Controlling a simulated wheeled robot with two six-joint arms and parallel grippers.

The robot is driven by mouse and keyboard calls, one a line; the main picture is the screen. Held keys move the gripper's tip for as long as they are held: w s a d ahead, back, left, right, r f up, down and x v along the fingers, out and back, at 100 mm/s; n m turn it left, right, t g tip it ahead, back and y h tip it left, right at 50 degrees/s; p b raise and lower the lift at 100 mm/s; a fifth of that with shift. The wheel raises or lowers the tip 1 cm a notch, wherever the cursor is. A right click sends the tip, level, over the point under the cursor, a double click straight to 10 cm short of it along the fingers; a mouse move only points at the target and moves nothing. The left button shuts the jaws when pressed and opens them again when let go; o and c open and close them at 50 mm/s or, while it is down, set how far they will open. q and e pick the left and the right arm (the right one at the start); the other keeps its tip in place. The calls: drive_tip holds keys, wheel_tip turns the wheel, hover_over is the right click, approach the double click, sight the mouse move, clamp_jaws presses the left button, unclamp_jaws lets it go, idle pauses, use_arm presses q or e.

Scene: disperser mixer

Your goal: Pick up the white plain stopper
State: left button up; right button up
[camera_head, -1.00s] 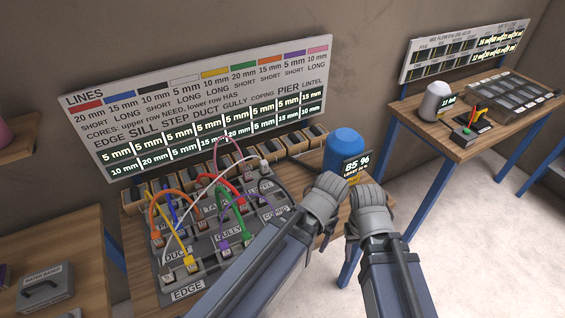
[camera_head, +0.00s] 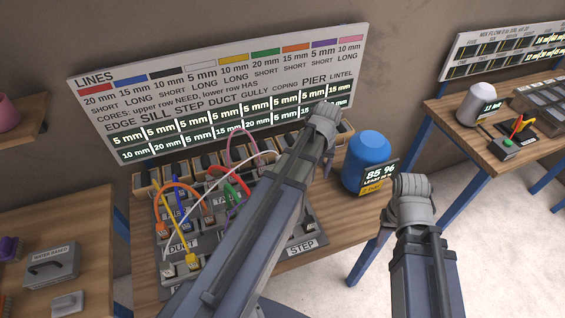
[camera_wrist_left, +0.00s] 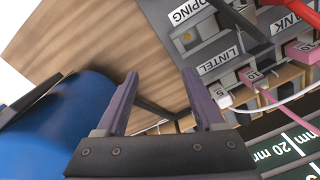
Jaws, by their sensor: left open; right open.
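I cannot make out a separate white plain stopper. A white cable end with a small pale plug (camera_wrist_left: 224,98) sits beside the LINTEL label in the left wrist view. The white cable (camera_head: 214,184) arches over the panel (camera_head: 305,222) in the head view. My left gripper (camera_head: 326,113) reaches over the panel's back right, its arm hiding much of the panel. In the left wrist view, its fingers (camera_wrist_left: 160,78) are apart with nothing between them; the pale plug lies just right of them. My right gripper (camera_head: 395,215) is open, right of the panel; its fingertips are hardly visible.
A blue container (camera_head: 369,160) with an 85 % display (camera_head: 379,174) stands close right of my left gripper. Coloured cables, such as an orange one (camera_head: 176,189), arch over the panel. The LINES board (camera_head: 215,85) stands behind. A second table (camera_head: 470,120) is at right.

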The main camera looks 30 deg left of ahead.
use_arm(q)
drive_tip(key=w+a+n, duration=0.1)
drive_tip(key=a+n, duration=0.1)
drive_tip(key=a, duration=0.3)
drive_tip(key=w+a+n, duration=0.1)
drive_tip(key=w+a, duration=0.1)
drive_tip(key=a, duration=0.3)
drive_tip(key=w+a+n, duration=0.1)
drive_tip(key=a+n, duration=0.1)
drive_tip(key=a, duration=0.3)
drive_tip(key=shift+w+r+n+p, duration=0.3)
drive_tip(key=shift+r, duration=0.05)
drive_tip(key=f+b, duration=0.8)
drive_tip(key=shift+s+a, duration=0.1)
drive_tip(key=shift+s, duration=0.15)
drive_tip(key=shift+r, duration=0.1)
drive_tip(key=shift+c, duration=0.2)
clamp_jaws()
